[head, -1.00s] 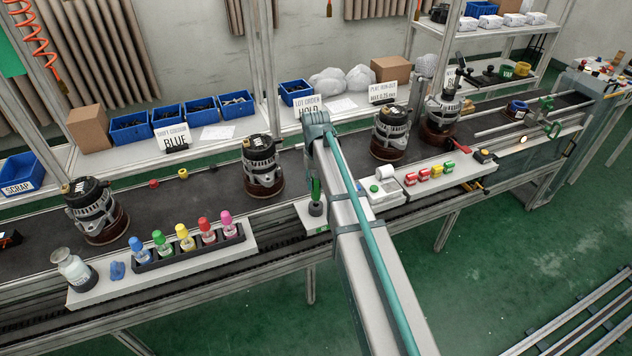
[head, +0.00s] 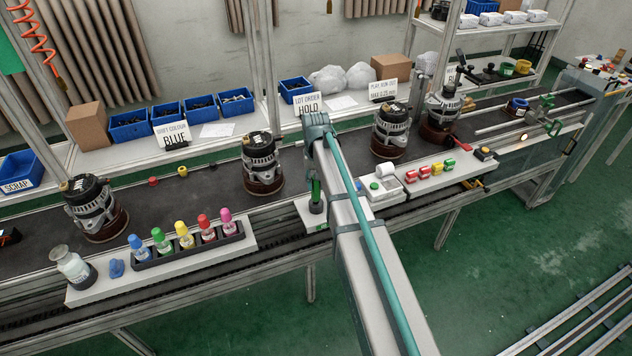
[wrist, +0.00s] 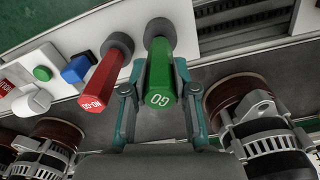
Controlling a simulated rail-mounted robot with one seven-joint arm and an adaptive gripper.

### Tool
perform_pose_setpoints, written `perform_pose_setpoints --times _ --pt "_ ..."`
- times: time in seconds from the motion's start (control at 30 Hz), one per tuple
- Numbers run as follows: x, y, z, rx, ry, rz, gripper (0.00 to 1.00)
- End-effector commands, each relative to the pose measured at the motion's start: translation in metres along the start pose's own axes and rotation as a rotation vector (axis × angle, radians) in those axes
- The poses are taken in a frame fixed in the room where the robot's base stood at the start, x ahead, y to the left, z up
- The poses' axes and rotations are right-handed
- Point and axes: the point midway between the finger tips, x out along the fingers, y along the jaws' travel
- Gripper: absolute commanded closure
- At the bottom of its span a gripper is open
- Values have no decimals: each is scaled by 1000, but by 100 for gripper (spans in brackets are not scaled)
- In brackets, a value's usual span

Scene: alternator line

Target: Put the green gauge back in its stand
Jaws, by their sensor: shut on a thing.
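The green gauge (wrist: 160,75), marked GO, is between the two teal fingers of my gripper (wrist: 158,95) in the wrist view, and the gripper is shut on it. Its far end meets a dark round cup of the stand (wrist: 158,30); I cannot tell how deep it sits. A red gauge (wrist: 101,78), marked NO-GO, leans in view beside it with its end at the neighbouring cup (wrist: 119,43). In the head view the green gauge (head: 315,188) stands about upright over a dark cup (head: 316,207); my arm hides the fingers and the red gauge.
Alternators (head: 262,163) stand on the dark conveyor (head: 215,185) on both sides of my gripper. A rack of coloured bottles (head: 188,249) is at left.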

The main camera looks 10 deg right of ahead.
Motion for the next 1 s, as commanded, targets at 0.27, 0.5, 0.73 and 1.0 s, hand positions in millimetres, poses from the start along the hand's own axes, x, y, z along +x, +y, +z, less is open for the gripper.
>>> perform_pose_setpoints --times 0.27,0.5,0.73,1.0 --pt "5 0 0 0 0 0 98" --pt "9 0 0 0 0 0 98" --pt "13 0 0 0 1 0 98" --pt "13 0 0 0 0 0 98"
